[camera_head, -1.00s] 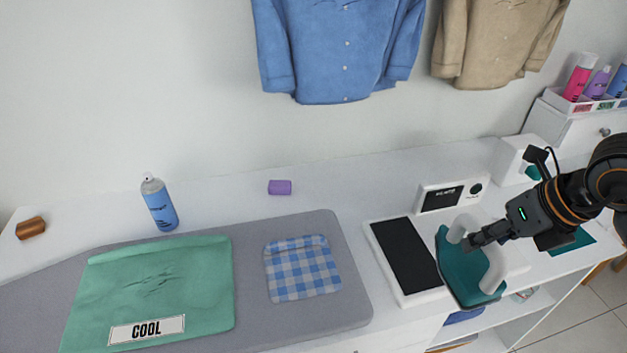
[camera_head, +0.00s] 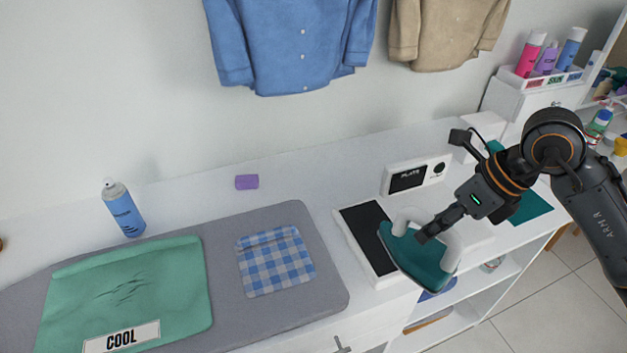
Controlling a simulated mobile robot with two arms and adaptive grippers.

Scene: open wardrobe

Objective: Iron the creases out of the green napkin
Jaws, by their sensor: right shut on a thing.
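The green napkin (camera_head: 172,277) lies spread on the grey ironing mat (camera_head: 325,290) at the left. Dark crease lines show near its middle, and a white label reading COOL (camera_head: 121,337) covers its front part. My right gripper (camera_head: 432,234) is shut on the white handle of a teal iron (camera_head: 413,264). The iron is beside the right side of a black-topped rest pad (camera_head: 362,228), by the front of the counter. I cannot tell whether it touches the pad. My left gripper is not in view.
A blue checked cloth (camera_head: 277,265) lies on the mat right of the napkin. A blue spray can (camera_head: 123,209) and a purple block (camera_head: 247,182) stand behind the mat. A small panel with a screen (camera_head: 416,177) stands behind the pad. Shirts hang above.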

